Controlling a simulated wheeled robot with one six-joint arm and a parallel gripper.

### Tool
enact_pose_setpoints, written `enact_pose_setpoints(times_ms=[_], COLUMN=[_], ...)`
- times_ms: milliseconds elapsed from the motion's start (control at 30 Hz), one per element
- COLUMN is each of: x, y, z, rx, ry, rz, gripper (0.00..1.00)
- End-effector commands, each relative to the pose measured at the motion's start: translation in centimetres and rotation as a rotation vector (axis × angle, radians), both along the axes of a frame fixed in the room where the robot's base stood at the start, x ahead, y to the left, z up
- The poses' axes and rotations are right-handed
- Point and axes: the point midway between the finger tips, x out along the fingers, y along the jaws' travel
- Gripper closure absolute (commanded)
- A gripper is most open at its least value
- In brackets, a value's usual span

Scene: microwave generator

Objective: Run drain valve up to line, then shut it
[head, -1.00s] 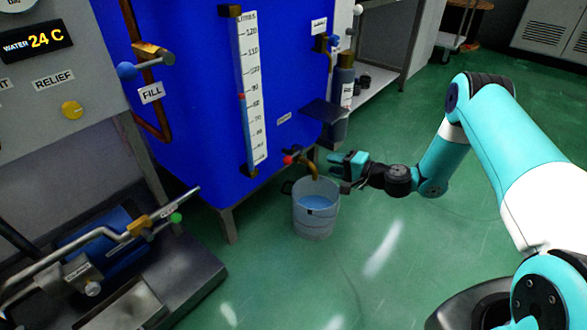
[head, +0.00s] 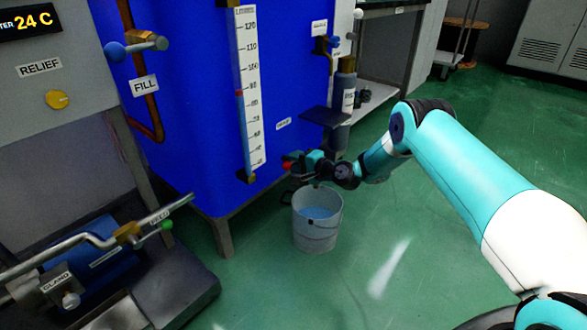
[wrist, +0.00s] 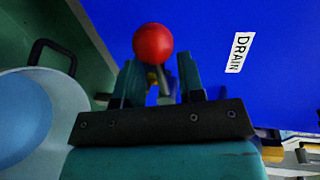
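The drain valve's red ball handle (head: 287,165) shows at the lower edge of the blue tank, and in the wrist view the red ball (wrist: 153,43) sits on a thin stem. My gripper (head: 305,162) is at the handle. In the wrist view its two fingers (wrist: 158,82) stand apart on either side of the stem, with gaps visible. The spout is hidden behind my gripper. A grey bucket (head: 317,232) stands on the floor below, holding bluish water. The tank gauge (head: 252,100) has a red marker near its middle; the exact liquid level is hard to read.
A DRAIN label (wrist: 239,52) is right of the handle. A dark shelf (head: 325,117) juts from the tank above my gripper. A fill valve with a blue ball (head: 114,52) and a pump with a green-knobbed lever (head: 167,224) are at left.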

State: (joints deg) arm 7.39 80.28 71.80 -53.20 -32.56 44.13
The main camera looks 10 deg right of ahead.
Motion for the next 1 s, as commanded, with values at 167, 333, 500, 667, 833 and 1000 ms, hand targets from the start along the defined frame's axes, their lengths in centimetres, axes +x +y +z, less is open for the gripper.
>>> enact_pose_setpoints(times_ms=[167,333,500,667,833,1000], x=[0.86,0.94,0.92,0.88,0.83,0.73], y=[0.69,0.71,0.69,0.78,0.97,1.06], z=[-0.28,-0.21,-0.21,-0.22,-0.07,0.63], rx=[-0.001,0.0,0.0,0.001,0.018,0.14], ry=[0.0,0.001,0.001,0.002,0.015,0.105], rz=[0.0,0.0,0.0,0.002,0.006,0.009], gripper=[0.64,0.64,0.8,1.0,1.0,1.0])
